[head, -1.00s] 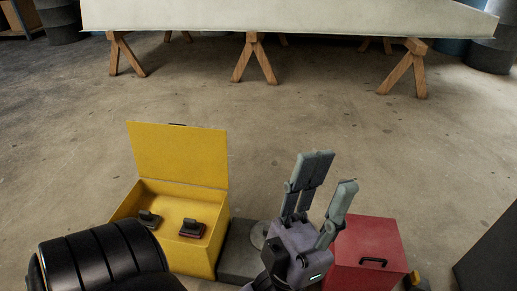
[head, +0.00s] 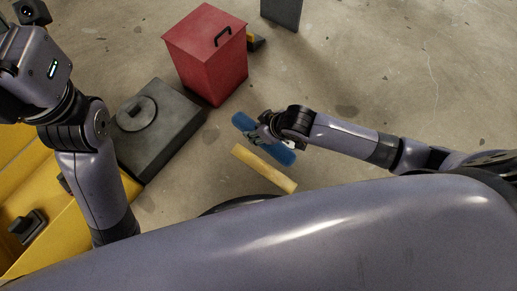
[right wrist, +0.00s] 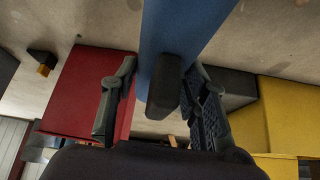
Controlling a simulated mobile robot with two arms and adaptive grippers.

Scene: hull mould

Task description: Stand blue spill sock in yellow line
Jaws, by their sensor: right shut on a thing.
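The blue spill sock (head: 283,153) is a long blue bar, seen in the head view just beyond a pale yellow strip (head: 264,168) on the floor. The two run roughly parallel. My right gripper (head: 264,132) is shut on the sock and covers its middle. In the right wrist view the sock (right wrist: 182,35) runs up between the fingers (right wrist: 160,95), with a dark grip block (right wrist: 163,85) on it. I cannot tell whether the sock touches the floor. My left arm comes in at the left; its fingers are outside the frame.
A red lidded bin (head: 207,60) stands beyond the sock. A dark grey box with a round cap (head: 160,125) is left of it. An open yellow box (head: 60,225) with dark-handled blocks is at lower left. The floor at right is clear.

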